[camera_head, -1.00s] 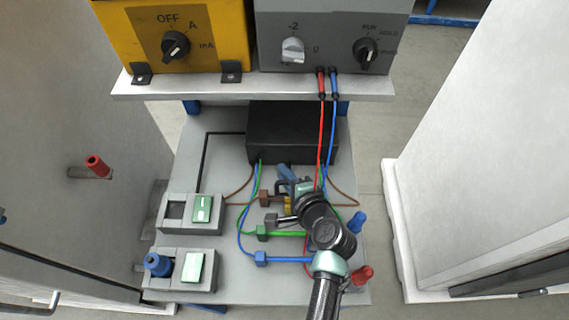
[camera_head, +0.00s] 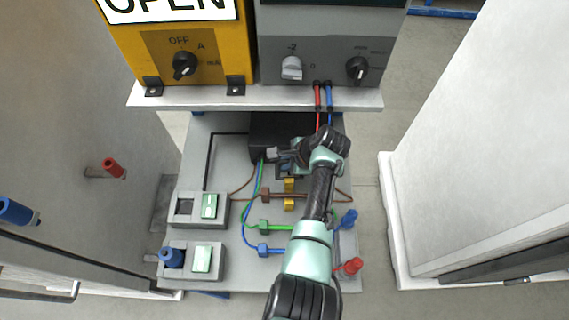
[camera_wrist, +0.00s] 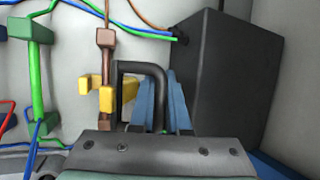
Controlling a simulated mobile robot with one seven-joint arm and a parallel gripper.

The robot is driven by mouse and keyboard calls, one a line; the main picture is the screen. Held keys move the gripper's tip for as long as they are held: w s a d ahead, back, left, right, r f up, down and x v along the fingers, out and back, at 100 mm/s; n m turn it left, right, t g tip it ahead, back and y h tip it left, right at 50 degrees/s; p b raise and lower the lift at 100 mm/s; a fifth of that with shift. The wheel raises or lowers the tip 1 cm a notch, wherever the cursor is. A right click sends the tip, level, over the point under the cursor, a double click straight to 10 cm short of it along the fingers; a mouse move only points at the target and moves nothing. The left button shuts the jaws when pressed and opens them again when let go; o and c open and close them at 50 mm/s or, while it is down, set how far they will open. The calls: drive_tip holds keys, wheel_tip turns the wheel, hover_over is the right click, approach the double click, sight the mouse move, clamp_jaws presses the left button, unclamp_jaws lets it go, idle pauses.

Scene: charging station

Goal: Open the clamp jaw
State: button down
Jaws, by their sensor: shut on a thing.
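The clamp's two yellow jaw pieces (camera_head: 289,185) stand apart on either side of the brown cable in the head view. In the wrist view the yellow jaws (camera_wrist: 125,95) flank the brown connector (camera_wrist: 106,65), with a gap between them.
The black box (camera_head: 262,135) stands just behind the clamp. Green (camera_head: 290,227) and blue cables run nearby. Left are two sockets with green switches (camera_head: 209,206). The shelf (camera_head: 200,97) with yellow and grey instruments overhangs the back. Tall pale cabinets stand both sides.

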drive_tip(key=shift+w+f+g, duration=0.1)
drive_tip(key=shift+w+g, duration=0.1)
drive_tip(key=shift+g, duration=0.2)
drive_tip(key=c, duration=1.2)
unclamp_jaws()
drive_tip(key=shift+o, duration=0.2)
drive_tip(key=v, duration=1.3)
